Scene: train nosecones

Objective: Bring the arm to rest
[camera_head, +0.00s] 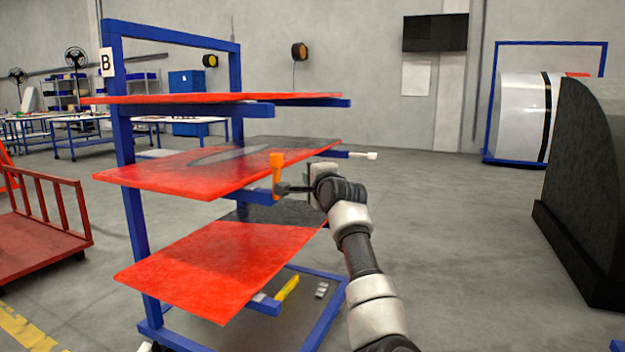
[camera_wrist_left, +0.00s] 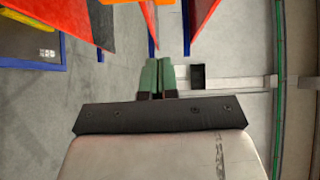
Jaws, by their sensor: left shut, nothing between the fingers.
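My left arm rises from the bottom of the head view to the right side of the blue rack marked B (camera_head: 125,150). My left gripper (camera_head: 320,170) is at about the height of the middle red shelf. In the left wrist view its two green fingers (camera_wrist_left: 160,75) are together, with nothing between them. In the head view it is just right of an orange upright piece (camera_head: 276,175) at the middle shelf's edge; I cannot tell whether they touch. My right gripper is not in view.
The rack carries red panels: top (camera_head: 200,98), middle (camera_head: 190,175) and bottom (camera_head: 220,270). A white-tipped bar (camera_head: 365,155) sticks out beside the gripper. A dark block (camera_head: 580,190) stands at the right. The grey floor (camera_head: 450,250) between is open. A red cart (camera_head: 40,230) is left.

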